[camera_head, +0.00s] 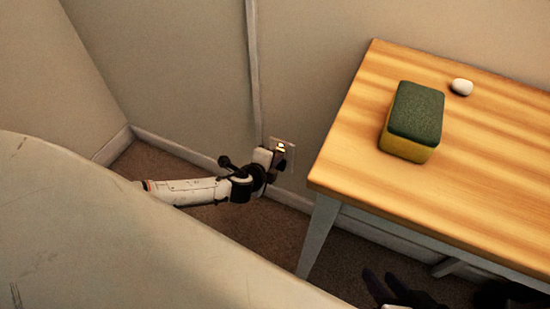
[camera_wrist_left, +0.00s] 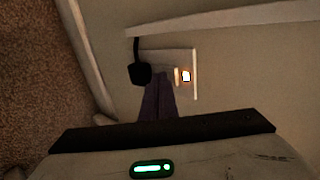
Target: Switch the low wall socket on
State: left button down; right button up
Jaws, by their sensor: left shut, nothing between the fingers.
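The low wall socket (camera_head: 290,149) is a pale plate on the wall, left of the table. It also shows in the left wrist view (camera_wrist_left: 195,62), with a small glowing switch (camera_wrist_left: 186,76) on it. A black plug (camera_wrist_left: 140,73) sits at the plate's left part in that view. My left gripper (camera_head: 279,163) is at the socket, its fingers shut and empty. In the left wrist view its dark fingertips (camera_wrist_left: 158,82) are close beside the lit switch; I cannot tell whether they touch the plate. Dark fingers that look like my right gripper (camera_head: 388,287) show dimly at the bottom edge.
A wooden table (camera_head: 340,150) stands right of the socket, its pale leg near my left gripper. A green and yellow sponge (camera_head: 413,116) and a white pebble-like object (camera_head: 461,87) lie on it. A vertical wall conduit (camera_head: 253,70) runs down above the socket.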

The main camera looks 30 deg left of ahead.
pick_arm(q)
jog(key=shift+w+r, duration=0.2)
